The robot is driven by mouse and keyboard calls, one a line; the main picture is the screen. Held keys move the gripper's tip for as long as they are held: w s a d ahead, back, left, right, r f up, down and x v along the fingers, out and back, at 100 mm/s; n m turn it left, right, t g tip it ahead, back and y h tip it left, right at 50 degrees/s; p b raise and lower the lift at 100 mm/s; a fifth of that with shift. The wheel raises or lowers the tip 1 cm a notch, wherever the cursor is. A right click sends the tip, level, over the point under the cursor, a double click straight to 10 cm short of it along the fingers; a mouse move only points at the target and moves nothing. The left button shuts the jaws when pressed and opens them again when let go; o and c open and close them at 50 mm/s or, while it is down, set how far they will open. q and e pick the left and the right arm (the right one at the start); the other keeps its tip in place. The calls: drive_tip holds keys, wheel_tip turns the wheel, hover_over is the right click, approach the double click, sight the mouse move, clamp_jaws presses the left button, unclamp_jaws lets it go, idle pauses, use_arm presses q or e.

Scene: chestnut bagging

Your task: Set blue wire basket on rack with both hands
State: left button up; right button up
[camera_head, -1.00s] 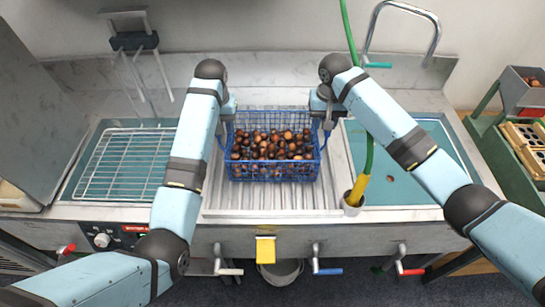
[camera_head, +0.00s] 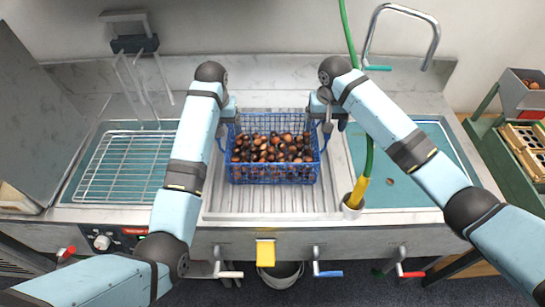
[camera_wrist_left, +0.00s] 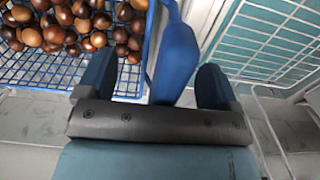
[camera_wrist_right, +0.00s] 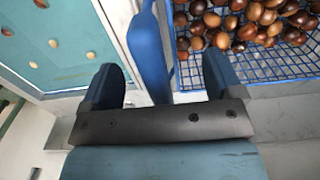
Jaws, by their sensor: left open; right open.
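The blue wire basket (camera_head: 273,173), filled with brown chestnuts, stands on the ribbed steel drainboard between the two basins. The wire rack (camera_head: 125,168) lies over the left basin, and part of it shows in the left wrist view (camera_wrist_left: 262,45). My left gripper (camera_wrist_left: 158,88) is open, with the basket's blue side handle (camera_wrist_left: 176,62) between its fingers. My right gripper (camera_wrist_right: 158,85) is open, with the other blue handle (camera_wrist_right: 150,55) between its fingers. In the head view the arms partly hide both grippers.
The right basin (camera_head: 415,185) holds water and a few loose chestnuts. A green hose with a yellow nozzle (camera_head: 358,192) stands in a cup right of the basket. A tall faucet (camera_head: 432,40) rises at the back right. A yellow tag (camera_head: 265,253) hangs at the front edge.

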wheel_tip(320, 180, up, 12)
drive_tip(key=shift+r, duration=0.1)
idle(0.5)
idle(0.4)
